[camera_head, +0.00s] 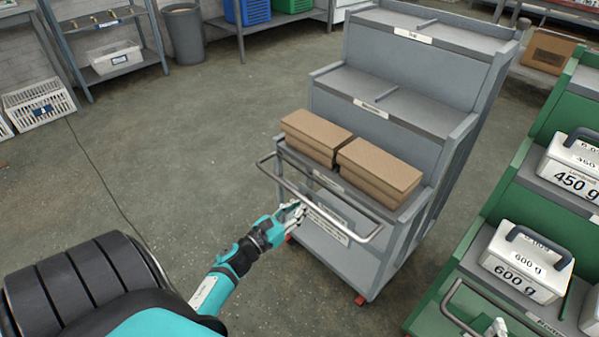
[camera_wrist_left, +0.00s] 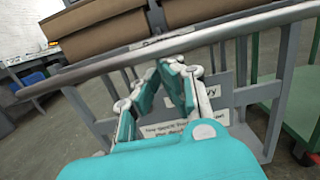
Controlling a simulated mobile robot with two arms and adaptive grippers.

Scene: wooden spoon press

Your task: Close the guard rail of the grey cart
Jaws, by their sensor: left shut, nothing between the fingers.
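The grey cart (camera_head: 385,130) stands right of centre in the head view. Its guard rail (camera_head: 330,207) is a metal bar that sticks out from the cart's front, below the tops of the brown boxes (camera_head: 365,168). In the left wrist view the rail (camera_wrist_left: 240,27) crosses above my fingers, with boxes (camera_wrist_left: 100,25) behind it. My left gripper (camera_head: 298,208) is shut and empty, close by the rail's middle; its fingertips (camera_wrist_left: 177,70) show just under the bar. Whether they touch it I cannot tell. A pale part at the lower right looks like my right gripper's tip (camera_head: 497,327), mostly cut off.
A green cart (camera_head: 490,240) with several labelled weights (camera_head: 525,262) and its own rail stands close on the right. Open floor (camera_head: 180,170) lies left of the grey cart. Shelves, a bin (camera_head: 184,33) and a white crate (camera_head: 40,104) are farther back.

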